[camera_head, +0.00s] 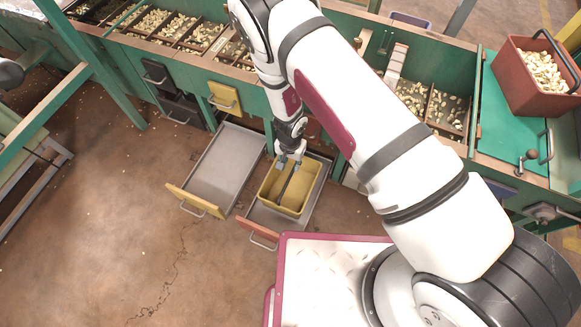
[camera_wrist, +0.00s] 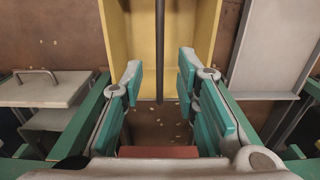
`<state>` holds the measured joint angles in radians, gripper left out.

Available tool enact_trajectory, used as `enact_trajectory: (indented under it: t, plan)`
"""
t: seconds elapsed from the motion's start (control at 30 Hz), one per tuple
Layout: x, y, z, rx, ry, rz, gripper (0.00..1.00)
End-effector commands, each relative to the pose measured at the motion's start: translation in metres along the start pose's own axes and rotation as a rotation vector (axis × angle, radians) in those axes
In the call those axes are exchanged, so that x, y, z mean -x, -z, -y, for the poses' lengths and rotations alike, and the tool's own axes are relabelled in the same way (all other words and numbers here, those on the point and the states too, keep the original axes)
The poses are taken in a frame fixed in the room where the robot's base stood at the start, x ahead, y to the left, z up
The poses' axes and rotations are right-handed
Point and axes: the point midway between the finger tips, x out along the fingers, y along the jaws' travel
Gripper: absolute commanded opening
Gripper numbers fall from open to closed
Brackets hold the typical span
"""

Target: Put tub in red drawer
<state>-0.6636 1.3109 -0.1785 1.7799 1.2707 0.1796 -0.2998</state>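The yellow tub (camera_head: 266,188) lies within the outline of the pulled-out drawer with the red front (camera_head: 256,234). I cannot tell whether it rests on the drawer floor. A dark bar, the tub's handle (camera_head: 287,185), runs lengthwise across its opening. My gripper (camera_head: 290,152) points down at the tub's far end. In the wrist view my gripper (camera_wrist: 160,85) has its teal finger pads apart, with the bar (camera_wrist: 160,45) running in line between them and no clear contact. The tub (camera_wrist: 145,45) fills the top middle there.
A yellow-fronted drawer (camera_head: 195,201) stands open just left. The green hopper bench (camera_head: 205,75) with nut compartments runs behind. A red bin of nuts (camera_head: 510,85) sits on the bench at right. The floor (camera_head: 110,230) at left is mostly clear.

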Motion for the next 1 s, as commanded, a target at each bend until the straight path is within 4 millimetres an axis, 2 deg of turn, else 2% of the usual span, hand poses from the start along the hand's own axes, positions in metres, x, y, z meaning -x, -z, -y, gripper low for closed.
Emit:
enact_trajectory:
  t: [0.03,0.2,0.53,0.63,0.77,0.9,1.0]
  plan:
    - [0.01,0.0,0.001,0.002,0.001,-0.001,0.28]
    - [0.025,0.0,0.0,0.001,0.0,0.0,0.28]
    - [0.029,0.0,0.0,0.001,0.001,0.001,0.28]
    - [0.041,0.003,0.006,0.001,0.019,0.007,0.28]
    - [0.085,0.011,0.022,0.01,0.083,0.032,0.28]
    - [0.16,0.019,0.036,0.038,0.177,0.073,0.28]
    - [0.214,0.021,0.038,0.066,0.235,0.098,0.28]
